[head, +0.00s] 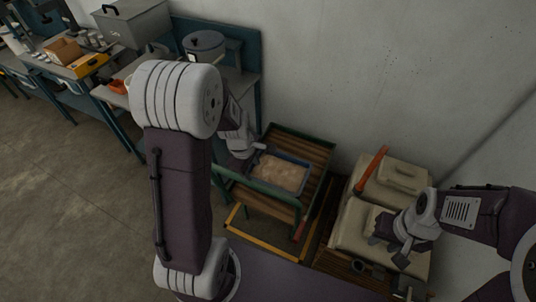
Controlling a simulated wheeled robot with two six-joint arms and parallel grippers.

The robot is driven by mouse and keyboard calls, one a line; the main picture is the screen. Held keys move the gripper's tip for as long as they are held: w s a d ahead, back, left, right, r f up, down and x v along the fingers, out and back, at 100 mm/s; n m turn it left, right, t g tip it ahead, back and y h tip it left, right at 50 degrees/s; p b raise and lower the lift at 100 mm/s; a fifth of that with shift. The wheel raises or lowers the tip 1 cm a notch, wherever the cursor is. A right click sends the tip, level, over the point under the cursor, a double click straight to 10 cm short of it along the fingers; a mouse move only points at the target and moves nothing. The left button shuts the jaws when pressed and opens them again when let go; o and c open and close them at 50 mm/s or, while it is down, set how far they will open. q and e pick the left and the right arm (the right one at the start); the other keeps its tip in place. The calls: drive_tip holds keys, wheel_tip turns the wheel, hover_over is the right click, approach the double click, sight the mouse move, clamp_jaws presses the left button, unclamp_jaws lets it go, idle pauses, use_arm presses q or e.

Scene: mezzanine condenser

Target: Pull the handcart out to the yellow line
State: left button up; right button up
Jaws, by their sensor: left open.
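The handcart (313,150) is a slatted wooden cart with a green frame, standing against the wall right of the bench. Its green bar (268,190) runs across the near side. A blue tray (306,163) with pale, lumpy contents sits on it. A yellow line (272,247) shows on the floor on the near side of the cart. My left gripper (243,158) is open at the cart's left side, by the tray's corner; its fingertips are partly hidden, so I cannot tell whether it touches. My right gripper (389,249) appears open and empty over pale sacks.
Pale sacks (352,222) lie on a wooden pallet (347,264) right of the cart, with an orange-handled tool (373,168) leaning there. A blue workbench (248,88) stands behind left, with a grey pot (204,44). The floor (70,200) at left is clear.

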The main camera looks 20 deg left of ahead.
use_arm(q)
drive_tip(key=shift+s+a+r, duration=0.2)
drive_tip(key=shift+a+r, duration=0.15)
drive_tip(key=shift+a, duration=0.05)
drive_tip(key=x, duration=0.2)
drive_tip(key=s+b+x, duration=0.1)
drive_tip(key=x, duration=0.2)
drive_tip(key=b+x, duration=0.1)
drive_tip(key=x, duration=0.1)
drive_tip(key=shift+s+a+f, duration=0.1)
drive_tip(key=shift+s+f, duration=0.1)
drive_tip(key=shift+f, duration=0.4)
drive_tip(key=shift+s+f, duration=0.1)
drive_tip(key=shift+f, duration=0.15)
use_arm(e)
drive_tip(key=shift+s+f, duration=0.35)
drive_tip(key=shift+s, duration=0.4)
drive_tip(key=shift+w, duration=0.1)
